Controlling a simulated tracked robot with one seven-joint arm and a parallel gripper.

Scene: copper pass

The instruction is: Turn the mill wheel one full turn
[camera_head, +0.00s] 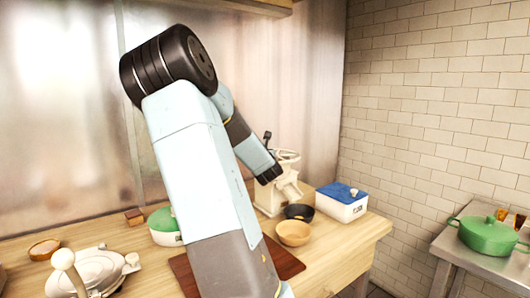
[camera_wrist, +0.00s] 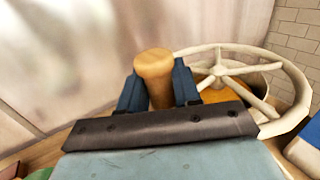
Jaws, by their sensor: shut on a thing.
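The mill (camera_head: 270,198) is cream coloured and stands at the back of the wooden counter. Its spoked wheel (camera_head: 286,156) is on top, partly hidden by my arm in the head view. In the wrist view the cream wheel (camera_wrist: 292,82) fills the right side, and a wooden handle (camera_wrist: 154,66) stands up at its left. My gripper (camera_wrist: 158,88) is shut on this handle, with one blue finger on each side of it. In the head view my gripper (camera_head: 267,141) is small beside the wheel's left edge.
A white box with a blue lid (camera_head: 342,206) stands right of the mill. A wooden bowl (camera_head: 293,233) and a dark bowl (camera_head: 299,212) sit in front of it. A green-lidded container (camera_head: 164,228) is at the left. A green pot (camera_head: 486,236) stands on a separate table.

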